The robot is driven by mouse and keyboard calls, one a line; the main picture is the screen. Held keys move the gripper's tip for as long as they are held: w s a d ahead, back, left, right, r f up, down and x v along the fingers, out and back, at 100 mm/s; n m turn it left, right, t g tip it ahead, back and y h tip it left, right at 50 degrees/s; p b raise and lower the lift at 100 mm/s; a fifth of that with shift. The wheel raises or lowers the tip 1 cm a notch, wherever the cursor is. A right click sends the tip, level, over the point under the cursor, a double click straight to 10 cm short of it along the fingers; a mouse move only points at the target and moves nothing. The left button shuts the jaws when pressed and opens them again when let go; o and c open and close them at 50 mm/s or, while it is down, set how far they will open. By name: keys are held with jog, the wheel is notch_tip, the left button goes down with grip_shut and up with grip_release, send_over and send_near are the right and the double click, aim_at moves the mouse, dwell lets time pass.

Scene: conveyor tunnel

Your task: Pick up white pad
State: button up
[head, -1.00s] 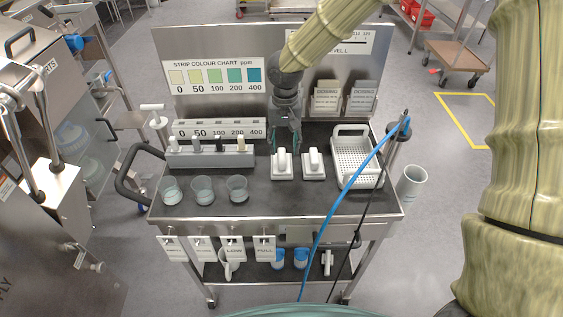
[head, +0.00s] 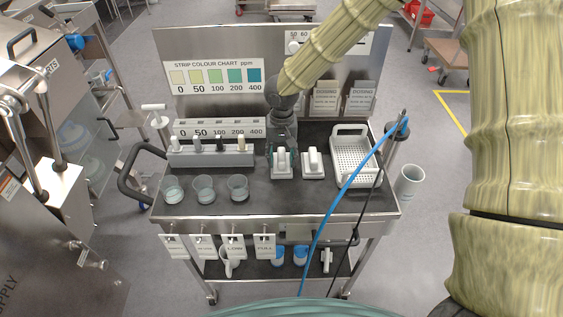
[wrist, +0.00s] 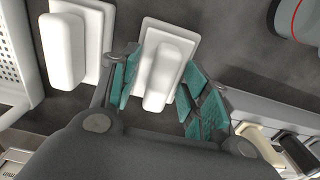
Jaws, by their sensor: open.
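Two white pads with raised grips sit on the dark cart top. The left white pad (head: 281,172) is under my gripper (head: 281,156), and the right white pad (head: 313,164) stands beside it. In the wrist view, the same left pad (wrist: 166,66) lies between the teal fingers of my gripper (wrist: 160,95). The fingers are open, one on each side of its raised grip, with visible gaps. The other pad (wrist: 66,50) is to the left there. My gripper hides part of the left pad.
A white perforated basket (head: 352,165) stands right of the pads. A grey rack of small bottles (head: 210,158) and several clear cups (head: 204,189) are to the left. A blue hose (head: 350,178) crosses the cart's right side. The upright back panel (head: 222,48) rises behind.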

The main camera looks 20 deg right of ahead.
aim_at(281, 154)
grip_shut()
jog(key=shift+r+b, duration=0.35)
jog(key=shift+r, duration=0.45)
notch_tip(281, 154, up, 2)
jog(key=shift+r+b, duration=0.1)
jog(key=shift+b, duration=0.2)
jog(key=s+a+b, duration=0.1)
jog(key=s, duration=0.4)
jog(key=s+a+b, duration=0.1)
jog(key=s, duration=0.4)
jog(key=s+a+r+b, duration=0.1)
jog(key=s, duration=0.4)
jog(key=shift+s+a+r, duration=0.1)
jog(key=shift+s+a, duration=0.15)
jog(key=shift+a, duration=0.1)
jog(key=c, duration=1)
grip_release()
